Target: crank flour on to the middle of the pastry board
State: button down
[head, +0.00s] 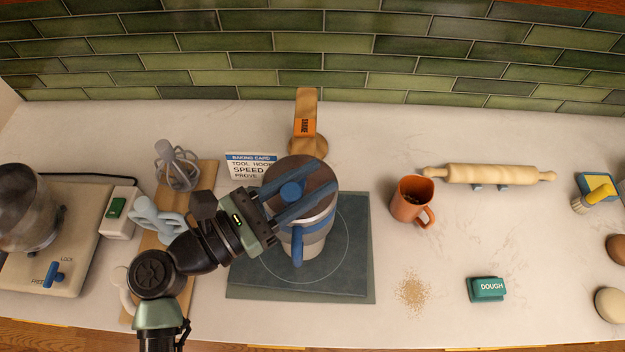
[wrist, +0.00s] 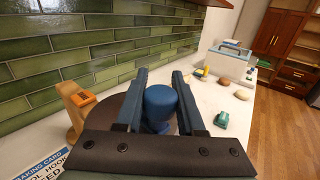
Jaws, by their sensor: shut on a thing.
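The flour sifter (head: 318,238) is a pale canister with a blue band, a brown-grey round top and a blue handle on its front side. It stands upright over the dark pastry board (head: 350,262), covering part of the circle marked there. My gripper (head: 314,180) reaches across the sifter's top from the left, shut on the blue crank knob (head: 291,190). The knob (wrist: 160,103) also shows between the two fingers in the wrist view. The sifter and my gripper hide the middle of the board. I see no flour on its bare parts.
A baking card (head: 250,166) and a wooden scoop stand behind the sifter. A mixer base (head: 60,240) and attachments stand left.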

jog(key=m+g+b, duration=0.1)
jog(key=m+g+h+b, duration=0.1)
jog(key=g+h+b, duration=0.1)
jog(key=shift+s+a+f+m+g+b, duration=0.15)
jog(key=shift+a+f+m+g+b, duration=0.15)
jog(key=shift+f+m+g+b, duration=0.1)
jog(key=m+g+b, duration=0.1)
jog(key=b, duration=0.1)
jog(key=m+g+h+b, duration=0.1)
jog(key=g+b, duration=0.1)
jog(key=shift+a+f+g, duration=0.15)
jog(key=shift+a+g, duration=0.15)
jog(key=m+g+b, duration=0.2)
jog(key=g+b, duration=0.1)
jog(key=b, duration=0.1)
jog(key=shift+s+a+r+m+g+h, duration=0.1)
jog(key=shift+a+r+m+g+h, duration=0.1)
jog(key=shift+a+m+g+h, duration=0.15)
jog(key=shift+a+r+m+g+b, duration=0.15)
jog(key=shift+m+g+b, duration=0.5)
jog(key=shift+g, duration=0.25)
jog(key=shift+a+r+m+g+b, duration=0.1)
jog(key=shift+m+g+b, duration=0.45)
jog(key=shift+g, duration=0.6)
jog(key=c, duration=0.5)
grip_release()
jog(key=shift+a, duration=0.1)
jog(key=shift+r, duration=0.1)
